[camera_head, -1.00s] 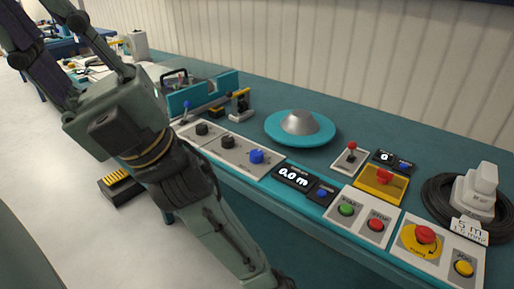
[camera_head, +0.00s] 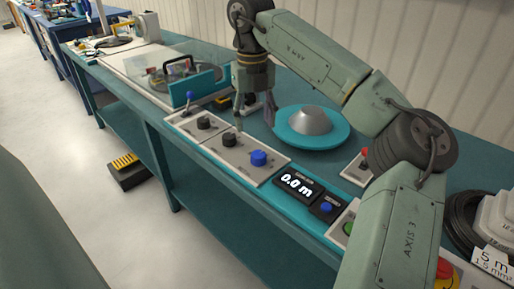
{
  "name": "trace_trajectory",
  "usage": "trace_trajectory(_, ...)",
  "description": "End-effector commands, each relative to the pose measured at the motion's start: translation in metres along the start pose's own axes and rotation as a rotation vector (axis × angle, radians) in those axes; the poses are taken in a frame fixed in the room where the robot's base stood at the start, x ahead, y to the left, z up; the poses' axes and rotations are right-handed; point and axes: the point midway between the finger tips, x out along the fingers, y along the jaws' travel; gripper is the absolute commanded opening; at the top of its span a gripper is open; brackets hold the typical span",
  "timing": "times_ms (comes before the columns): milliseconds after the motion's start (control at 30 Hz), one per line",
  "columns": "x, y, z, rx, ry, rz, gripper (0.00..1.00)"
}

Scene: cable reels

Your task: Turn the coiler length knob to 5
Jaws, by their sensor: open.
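The coiler panel (camera_head: 236,157) lies on the bench front, with a black knob (camera_head: 203,122), a second black knob (camera_head: 229,139) and a blue knob (camera_head: 258,158) in a row. Their labels and scale marks are too small to read, so I cannot tell which is the length knob. A display (camera_head: 297,183) beside them reads 0.0 m. My gripper (camera_head: 254,122) points down with its fingers apart and empty. It hangs above and behind the panel, near the middle black knob, and seems to touch none of the knobs.
A turquoise disc with a grey cone (camera_head: 310,128) stands right of my gripper. A blue lever (camera_head: 189,98) rises at the panel's left end. A clear-covered unit (camera_head: 165,75) sits farther left. My arm hides part of the bench at right.

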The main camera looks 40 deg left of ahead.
Motion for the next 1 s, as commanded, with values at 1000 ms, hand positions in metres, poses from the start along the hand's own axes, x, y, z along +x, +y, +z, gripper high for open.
trace_trajectory(1000,0.107,-0.007,-0.003,0.012,0.007,-0.016,0.54)
